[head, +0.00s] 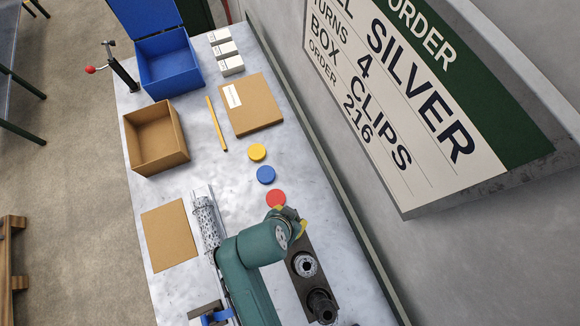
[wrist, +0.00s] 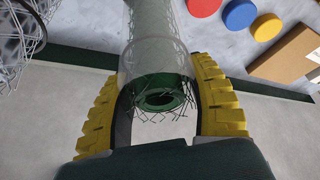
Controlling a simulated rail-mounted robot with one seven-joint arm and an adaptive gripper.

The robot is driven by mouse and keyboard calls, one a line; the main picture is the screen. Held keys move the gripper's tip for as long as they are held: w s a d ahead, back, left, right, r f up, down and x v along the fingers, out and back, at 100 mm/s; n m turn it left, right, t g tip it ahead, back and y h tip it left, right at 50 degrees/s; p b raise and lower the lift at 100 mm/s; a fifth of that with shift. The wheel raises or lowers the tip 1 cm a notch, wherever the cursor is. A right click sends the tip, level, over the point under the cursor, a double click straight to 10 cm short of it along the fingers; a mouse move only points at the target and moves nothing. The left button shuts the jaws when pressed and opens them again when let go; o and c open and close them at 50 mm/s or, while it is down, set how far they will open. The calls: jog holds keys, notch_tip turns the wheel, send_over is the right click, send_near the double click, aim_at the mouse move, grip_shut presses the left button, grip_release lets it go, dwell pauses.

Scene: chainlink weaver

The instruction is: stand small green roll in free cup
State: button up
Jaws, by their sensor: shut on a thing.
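My gripper (wrist: 160,90) is shut on the small green roll (wrist: 155,60), with one yellow ridged finger on each side. The roll shows a hollow green end and loose wire ends, and it runs away from the camera. In the head view my gripper (head: 291,218) is at the back end of a dark holder, and the roll is hidden there. The holder (head: 297,246) carries two round places in a row. The middle one (head: 305,265) shows a light wiry ring and the front one (head: 322,304) a dark round thing; I cannot tell which cup is free.
A silver mesh roll (head: 207,222) lies left of my arm. Red (head: 276,198), blue (head: 266,174) and yellow (head: 257,152) discs lie behind my gripper. An open cardboard box (head: 156,137) and blue bin (head: 167,65) stand farther back. The wall and order board (head: 405,100) are at right.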

jog(key=shift+f, duration=0.4)
jog(key=o, duration=1.3)
jog(key=v, duration=1.2)
